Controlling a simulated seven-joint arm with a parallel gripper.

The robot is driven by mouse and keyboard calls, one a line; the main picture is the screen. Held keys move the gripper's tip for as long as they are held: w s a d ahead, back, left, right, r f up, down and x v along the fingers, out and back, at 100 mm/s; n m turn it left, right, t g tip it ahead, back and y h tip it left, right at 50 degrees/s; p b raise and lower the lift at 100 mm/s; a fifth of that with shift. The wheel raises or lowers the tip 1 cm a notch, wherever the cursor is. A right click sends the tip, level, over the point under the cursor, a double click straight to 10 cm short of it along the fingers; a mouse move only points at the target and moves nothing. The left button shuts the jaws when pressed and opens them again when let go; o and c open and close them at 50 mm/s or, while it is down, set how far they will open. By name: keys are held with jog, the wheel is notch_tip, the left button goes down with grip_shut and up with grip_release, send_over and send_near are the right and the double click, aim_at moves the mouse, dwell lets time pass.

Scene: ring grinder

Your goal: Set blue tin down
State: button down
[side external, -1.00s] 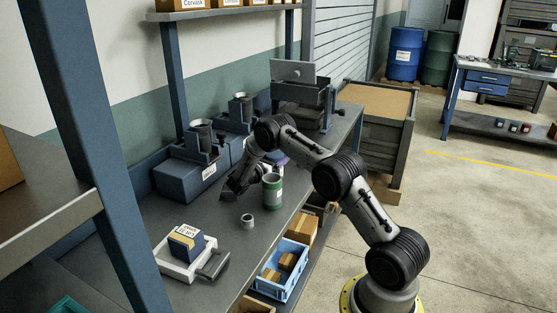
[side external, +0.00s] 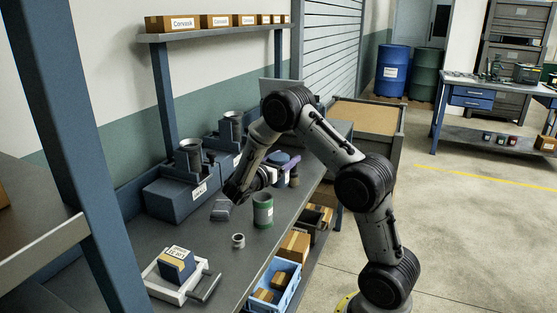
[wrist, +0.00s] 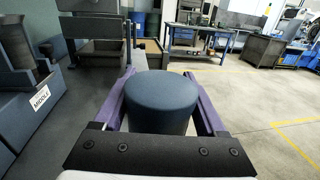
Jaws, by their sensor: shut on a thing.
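The blue tin (wrist: 160,92) is a dark blue-grey cylinder with a plain round top, upright in the wrist view. My gripper (wrist: 158,85) has one purple finger on each side of it and is shut on it. In the side view my gripper (side external: 288,168) is level over the back part of the bench, behind a green can.
The green can (side external: 263,211) and a small grey cup (side external: 238,241) stand on the bench (side external: 215,262). Blue grinder units (side external: 178,198) line the wall side; one is labelled MIDDLE (wrist: 35,108). A white tray (side external: 165,287) holds a blue box. A blue crate (side external: 284,291) sits below the bench edge.

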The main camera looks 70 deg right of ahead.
jog(key=shift+s+a+r, duration=0.35)
jog(key=shift+s+a, duration=0.15)
jog(key=shift+a, duration=0.05)
jog(key=shift+r, duration=0.2)
jog(key=w+a+n+t, duration=0.3)
jog(key=w+a+t, duration=0.1)
jog(key=w+a, duration=0.75)
jog(key=w+a+n+t, duration=0.2)
jog(key=w+a+t, duration=0.2)
jog(key=w+a, duration=0.7)
jog(key=shift+w+a+f, duration=0.3)
jog(key=shift+w+f, duration=1.5)
jog(key=shift+f, duration=0.35)
jog(key=shift+w+a+f, duration=0.3)
jog(key=shift+w+f, duration=1.55)
jog(key=shift+f, duration=0.35)
jog(key=shift+w+a+f, duration=0.3)
jog(key=shift+w+f, duration=1.5)
jog(key=shift+f, duration=0.35)
jog(key=shift+f, duration=0.15)
